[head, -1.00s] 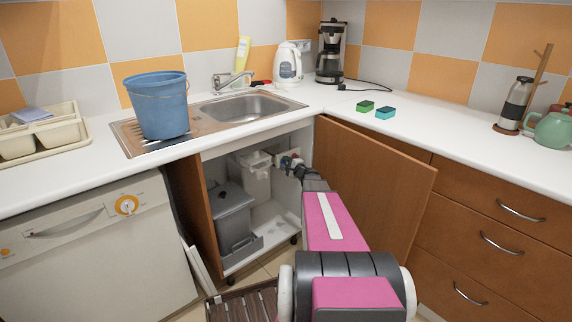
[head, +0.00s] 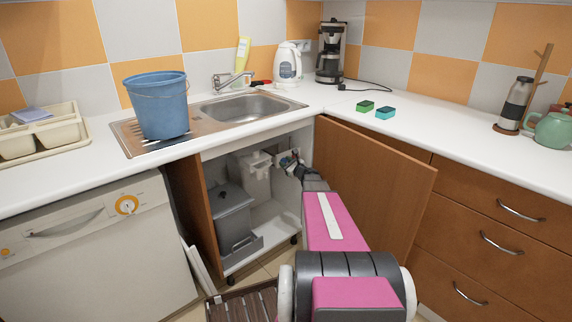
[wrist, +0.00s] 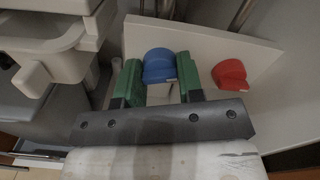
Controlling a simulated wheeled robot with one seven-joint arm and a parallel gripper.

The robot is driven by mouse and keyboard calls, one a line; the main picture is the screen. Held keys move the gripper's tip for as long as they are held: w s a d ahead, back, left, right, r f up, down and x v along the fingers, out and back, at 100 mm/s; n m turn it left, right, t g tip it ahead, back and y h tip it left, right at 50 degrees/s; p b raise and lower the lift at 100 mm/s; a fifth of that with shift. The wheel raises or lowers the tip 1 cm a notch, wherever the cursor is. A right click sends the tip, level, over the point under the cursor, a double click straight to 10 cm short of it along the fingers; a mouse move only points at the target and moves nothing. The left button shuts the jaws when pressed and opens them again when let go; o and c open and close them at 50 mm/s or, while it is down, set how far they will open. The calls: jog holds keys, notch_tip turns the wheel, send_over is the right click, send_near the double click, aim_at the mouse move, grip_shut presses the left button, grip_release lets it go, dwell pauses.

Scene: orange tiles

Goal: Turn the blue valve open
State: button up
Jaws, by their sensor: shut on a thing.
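The blue valve (wrist: 160,66) is a rounded blue knob in front of a white panel in the wrist view. My gripper (wrist: 160,80) has its two green fingers on either side of the blue valve and is shut on it. A red valve (wrist: 230,75) sits to the right of the blue one, apart from my gripper. In the head view my arm reaches into the open cupboard under the sink, and my gripper (head: 292,165) is small and dark there. The valve's details are too small to tell in that view.
A grey bin (head: 234,215) and a pale container (head: 253,175) stand in the cupboard left of my arm. The open wooden door (head: 375,185) is close on the right. A blue bucket (head: 158,105) stands beside the sink (head: 247,107).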

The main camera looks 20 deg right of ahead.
jog(key=shift+m, duration=1.9)
jog(key=o, duration=0.9)
jog(key=v, duration=1.1)
